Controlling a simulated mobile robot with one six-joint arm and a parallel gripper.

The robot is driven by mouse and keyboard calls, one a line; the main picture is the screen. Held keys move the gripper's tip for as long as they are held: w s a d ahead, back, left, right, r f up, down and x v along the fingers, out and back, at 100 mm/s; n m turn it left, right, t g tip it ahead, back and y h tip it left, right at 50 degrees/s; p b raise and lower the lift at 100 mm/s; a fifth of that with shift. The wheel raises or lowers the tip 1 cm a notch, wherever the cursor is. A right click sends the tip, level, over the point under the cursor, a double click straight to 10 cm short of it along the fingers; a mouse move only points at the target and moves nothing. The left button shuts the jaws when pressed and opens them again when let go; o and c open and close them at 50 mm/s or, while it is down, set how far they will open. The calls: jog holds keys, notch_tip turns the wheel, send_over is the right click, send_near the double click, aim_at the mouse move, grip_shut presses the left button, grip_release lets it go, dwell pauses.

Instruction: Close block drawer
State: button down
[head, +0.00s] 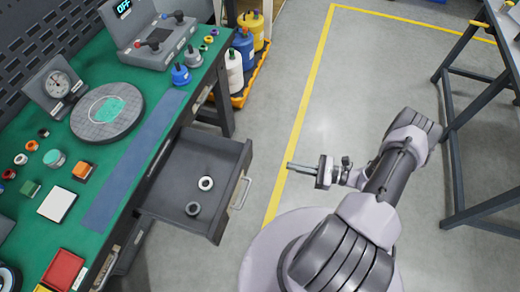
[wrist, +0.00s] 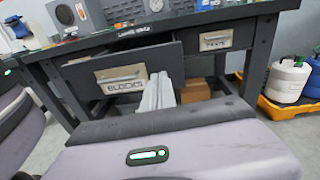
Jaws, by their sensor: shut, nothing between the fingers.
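The block drawer (head: 170,200) is a dark grey drawer pulled well out from the green-topped bench in the head view. Two small rings, one white and one grey, lie inside it. Its front carries a pale handle (head: 240,193). In the wrist view the drawer front (wrist: 105,70) shows a handle and a label reading BLOCKS. My gripper (head: 292,165) is shut and empty. In the head view it is to the right of the drawer front, pointing left, with a gap between its tips and the handle. Its height relative to the handle is hard to judge.
Another drawer (wrist: 216,40) sits shut at the bench's right in the wrist view. The bench top (head: 120,165) holds a round plate, gauge, bottles and small parts. An orange tray (head: 238,99) with bottles stands on the floor. A dark metal frame (head: 462,120) stands right. Floor between is clear.

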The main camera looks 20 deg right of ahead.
jog(key=f+m+t, duration=0.1)
jog(key=f, duration=0.1)
jog(key=b, duration=0.3)
send_near(248, 158)
jog(key=x, duration=0.5)
jog(key=shift+w+a+r, duration=0.1)
jog(key=shift+a+r, duration=0.05)
jog(key=shift+a, duration=0.3)
jog(key=shift+w+a+r, duration=0.1)
jog(key=shift+w+a, duration=0.2)
jog(key=shift+a, duration=0.1)
